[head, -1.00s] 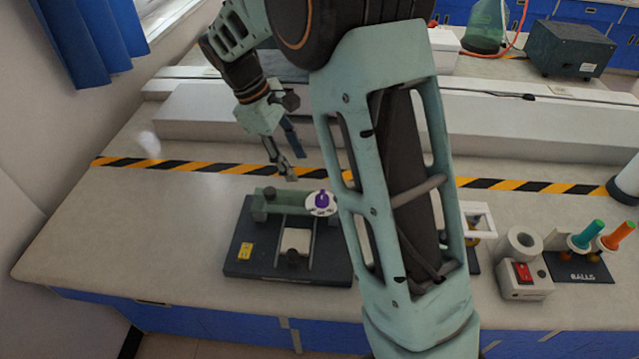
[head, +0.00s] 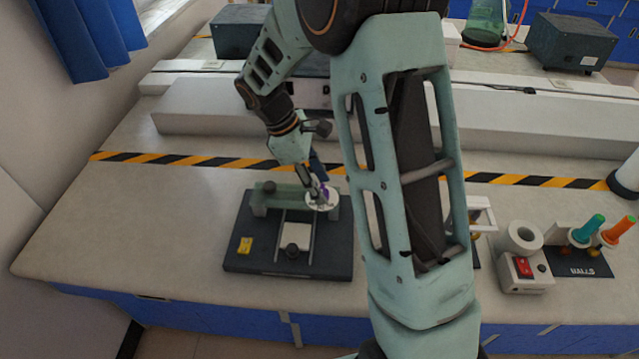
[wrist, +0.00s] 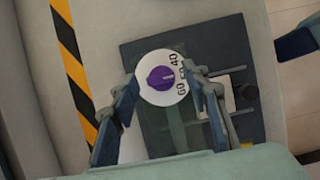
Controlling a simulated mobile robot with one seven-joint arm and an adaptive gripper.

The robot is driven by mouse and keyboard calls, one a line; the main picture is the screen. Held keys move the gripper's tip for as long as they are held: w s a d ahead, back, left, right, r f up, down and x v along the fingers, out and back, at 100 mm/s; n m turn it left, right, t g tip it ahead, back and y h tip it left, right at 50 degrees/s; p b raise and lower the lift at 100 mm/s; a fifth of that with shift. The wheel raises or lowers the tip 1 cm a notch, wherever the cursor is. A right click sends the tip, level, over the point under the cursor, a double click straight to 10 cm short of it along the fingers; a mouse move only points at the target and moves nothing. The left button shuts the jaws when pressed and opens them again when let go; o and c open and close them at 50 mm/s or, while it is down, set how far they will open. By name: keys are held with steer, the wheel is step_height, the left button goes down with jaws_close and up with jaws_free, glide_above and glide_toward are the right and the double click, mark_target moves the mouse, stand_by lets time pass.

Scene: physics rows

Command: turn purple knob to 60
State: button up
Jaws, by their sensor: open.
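The purple knob (wrist: 160,78) sits at the middle of a round white dial (wrist: 148,93) in the wrist view. The numbers 40 and 60 are readable on the dial; one between them is partly covered by a finger. My gripper (wrist: 159,76) is open, with one finger on each side of the dial and the knob between them. I cannot tell whether the fingers touch it. In the head view the knob (head: 324,190) is partly hidden by my gripper (head: 318,191). The dial is on a green bar (head: 285,200) over a dark base (head: 250,225).
To the right stand a white box with a red switch (head: 523,268) and colored handles (head: 588,229). The counter left of the base is clear.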

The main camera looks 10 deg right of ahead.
steer(key=shift+f, duration=0.15)
steer(key=c, duration=1.1)
steer(key=shift+c, duration=0.2)
steer(key=shift+m, duration=0.3)
steer(key=m, duration=0.2)
steer(key=m+g+y+p, duration=0.1)
steer(key=m, duration=0.1)
steer(key=shift+w+g, duration=0.1)
steer(key=shift+g, duration=0.2)
steer(key=shift+d+m+g+y+p, duration=0.1)
steer(key=shift+m+g+y+p, duration=0.2)
steer(key=shift+m, duration=0.8)
steer(key=shift+d+m+g+y+p, duration=0.1)
steer(key=shift+m+g+y+p, duration=0.2)
steer(key=shift+m, duration=0.8)
steer(key=o, duration=1.1)
